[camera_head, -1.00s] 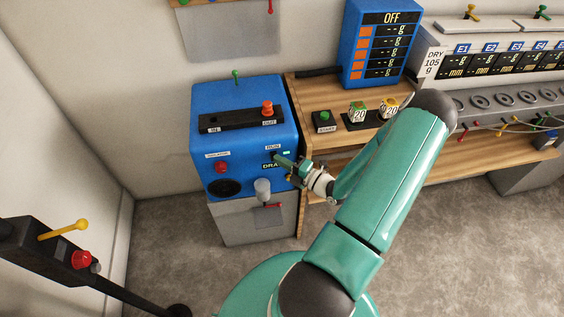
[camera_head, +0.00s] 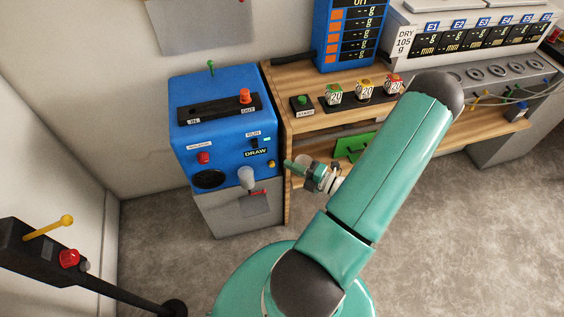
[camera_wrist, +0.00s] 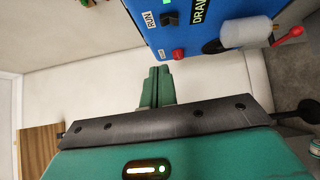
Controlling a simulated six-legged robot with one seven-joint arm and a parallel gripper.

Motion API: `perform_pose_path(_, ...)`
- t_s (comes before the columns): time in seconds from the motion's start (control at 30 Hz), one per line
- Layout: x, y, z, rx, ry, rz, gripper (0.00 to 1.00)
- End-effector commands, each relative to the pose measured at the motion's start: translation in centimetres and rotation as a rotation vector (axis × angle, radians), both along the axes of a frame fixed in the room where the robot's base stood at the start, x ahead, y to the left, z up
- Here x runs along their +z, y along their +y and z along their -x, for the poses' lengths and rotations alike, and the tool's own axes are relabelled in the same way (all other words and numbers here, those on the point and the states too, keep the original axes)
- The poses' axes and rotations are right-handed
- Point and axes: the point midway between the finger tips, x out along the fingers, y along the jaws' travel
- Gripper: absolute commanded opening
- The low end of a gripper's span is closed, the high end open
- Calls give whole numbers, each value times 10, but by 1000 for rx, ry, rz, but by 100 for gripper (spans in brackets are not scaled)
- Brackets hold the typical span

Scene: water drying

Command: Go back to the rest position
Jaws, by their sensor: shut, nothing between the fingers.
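My gripper (camera_head: 290,164) is at the end of my green arm, just right of the blue machine (camera_head: 222,125) in the head view and apart from it. In the wrist view my gripper's two green fingers (camera_wrist: 156,86) are closed together with nothing between them. The blue machine (camera_wrist: 200,25) shows at the top of that view, with its RUN and DRAW labels, a red button (camera_wrist: 178,54) and a white cylinder (camera_wrist: 245,30).
A wooden bench (camera_head: 300,125) right of the machine holds a START button (camera_head: 302,102), several small numbered blocks and a blue display tower (camera_head: 348,35). A grey instrument (camera_head: 480,70) stands farther right. A black post with a yellow lever (camera_head: 48,228) is at left. Grey floor is open at right.

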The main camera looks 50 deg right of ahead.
Motion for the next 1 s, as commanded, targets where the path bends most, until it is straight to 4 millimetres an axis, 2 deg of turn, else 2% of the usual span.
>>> perform_pose_path(0.43,0,1,5,0,0,-1,0)
perform_pose_path(0.73,5,4,1,30,2,31,0)
perform_pose_path(0.87,24,22,-14,164,4,177,0)
perform_pose_path(1.0,55,58,-34,410,-15,444,0)
